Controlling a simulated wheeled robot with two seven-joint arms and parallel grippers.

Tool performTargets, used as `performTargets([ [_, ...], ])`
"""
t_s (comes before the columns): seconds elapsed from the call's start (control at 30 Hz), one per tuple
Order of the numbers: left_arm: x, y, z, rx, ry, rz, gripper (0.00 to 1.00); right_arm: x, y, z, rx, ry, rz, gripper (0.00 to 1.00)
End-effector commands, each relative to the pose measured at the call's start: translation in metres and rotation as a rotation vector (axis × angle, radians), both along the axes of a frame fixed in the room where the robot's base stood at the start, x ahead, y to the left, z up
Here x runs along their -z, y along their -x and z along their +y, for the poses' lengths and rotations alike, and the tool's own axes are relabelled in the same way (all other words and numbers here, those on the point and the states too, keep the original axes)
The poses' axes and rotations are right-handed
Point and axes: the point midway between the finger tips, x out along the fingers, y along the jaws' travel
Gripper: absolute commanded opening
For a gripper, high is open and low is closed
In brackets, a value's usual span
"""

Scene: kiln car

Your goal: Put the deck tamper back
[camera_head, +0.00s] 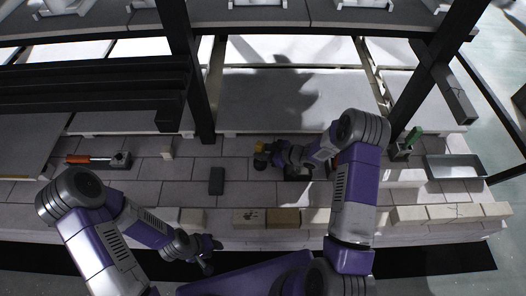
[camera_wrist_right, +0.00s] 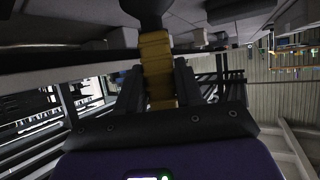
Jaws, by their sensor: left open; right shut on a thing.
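The deck tamper shows as a yellow grip (camera_head: 261,147) with a dark rounded end beside it, above the tiled deck in the middle of the head view. My right gripper (camera_head: 266,157) is at it. In the right wrist view its yellow grip (camera_wrist_right: 156,70) stands between the fingers of my right gripper (camera_wrist_right: 158,85), which is shut on it. A dark knob is at the top of that picture. The tamper's lower part is hidden in the head view. My left gripper (camera_head: 212,255) is open and empty at the deck's front edge.
A tool with an orange handle (camera_head: 90,160) lies at the left. A dark block (camera_head: 216,181) and a small pale block (camera_head: 167,153) are on the deck. Bricks (camera_head: 283,217) line the front. Dark posts (camera_head: 202,100) rise behind.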

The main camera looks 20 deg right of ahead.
Motion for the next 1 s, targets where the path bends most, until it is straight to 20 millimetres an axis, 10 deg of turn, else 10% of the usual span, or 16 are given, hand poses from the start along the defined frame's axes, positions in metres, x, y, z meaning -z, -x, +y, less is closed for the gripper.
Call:
performTargets([
  [0.27,0.0007,0.0000,-0.0001,0.000,0.000,0.000,0.43,0.0003,-0.0005,0.0003,0.000,-0.001,-0.002,0.00],
  [0.3,0.0007,0.0000,-0.0001,0.000,0.000,0.000,0.43,0.0003,-0.0005,0.0003,0.000,-0.001,-0.002,0.38],
  [0.5,0.0007,0.0000,-0.0001,0.000,0.000,0.000,0.43,0.0005,-0.0004,0.0001,0.000,0.000,-0.001,0.66],
  [1.0,0.0007,0.0000,-0.0001,0.000,0.000,0.000,0.43,0.0013,0.0002,-0.0002,0.000,0.001,0.001,0.66],
])
